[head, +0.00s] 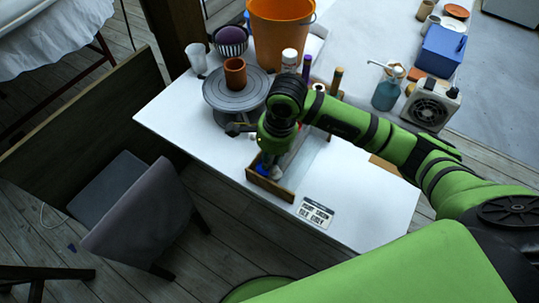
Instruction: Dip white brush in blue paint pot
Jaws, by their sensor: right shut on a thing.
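My right gripper (268,158) points down over the near left end of a wooden tray (271,187) on the white table. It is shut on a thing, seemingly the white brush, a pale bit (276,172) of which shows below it. My wrist hides most of the gripper and brush. A small blue patch (262,169), possibly the blue paint pot, shows in the tray beside the gripper. I cannot tell whether the brush touches it. My left gripper is out of view.
A grey turntable (222,92) with a brown cup (235,72) stands behind left. An orange bucket (279,30) and several bottles stand at the back. A printed card (316,212) lies in front. A grey chair (140,215) stands at the left. The table's front right is clear.

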